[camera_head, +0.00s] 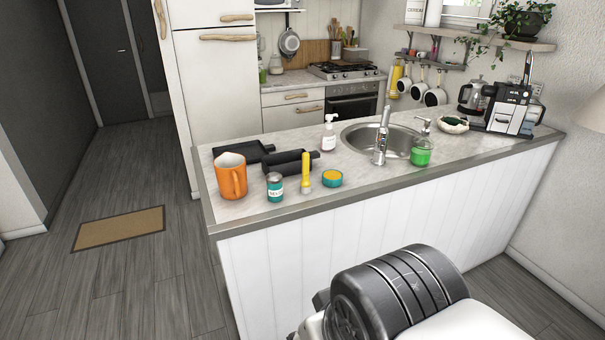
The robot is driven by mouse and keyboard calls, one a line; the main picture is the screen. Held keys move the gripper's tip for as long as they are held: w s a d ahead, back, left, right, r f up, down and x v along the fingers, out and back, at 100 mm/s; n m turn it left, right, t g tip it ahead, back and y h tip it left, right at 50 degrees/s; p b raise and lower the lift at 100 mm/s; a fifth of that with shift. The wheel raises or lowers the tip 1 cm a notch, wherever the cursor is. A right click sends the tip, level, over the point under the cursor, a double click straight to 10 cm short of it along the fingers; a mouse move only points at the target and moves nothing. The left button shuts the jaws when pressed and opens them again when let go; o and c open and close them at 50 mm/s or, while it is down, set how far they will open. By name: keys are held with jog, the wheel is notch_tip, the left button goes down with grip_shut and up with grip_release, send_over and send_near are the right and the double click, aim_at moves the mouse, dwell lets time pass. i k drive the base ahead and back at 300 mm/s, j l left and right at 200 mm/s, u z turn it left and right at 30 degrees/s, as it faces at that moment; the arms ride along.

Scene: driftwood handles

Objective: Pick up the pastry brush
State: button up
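A slim yellow object (306,172) lies or stands near the front edge of the counter, its lower end wider and paler. It may be the pastry brush, but it is too small to be sure. It sits between a teal labelled jar (275,190) on its left and a round teal tub with a yellow top (332,178) on its right. A black object with a thick cylindrical part (289,163) is just behind it. My gripper is not in view; only a dark, rounded part of my arm shows at the bottom, apart from the counter items.
A white pump bottle (329,133), the sink (357,136) and a green soap bottle (421,152) are farther right. The counter front (420,205) rises before me; floor is free at left.

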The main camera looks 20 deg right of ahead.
aim_at(305, 188)
jog(key=i+l, duration=1.15)
jog(key=i, duration=0.25)
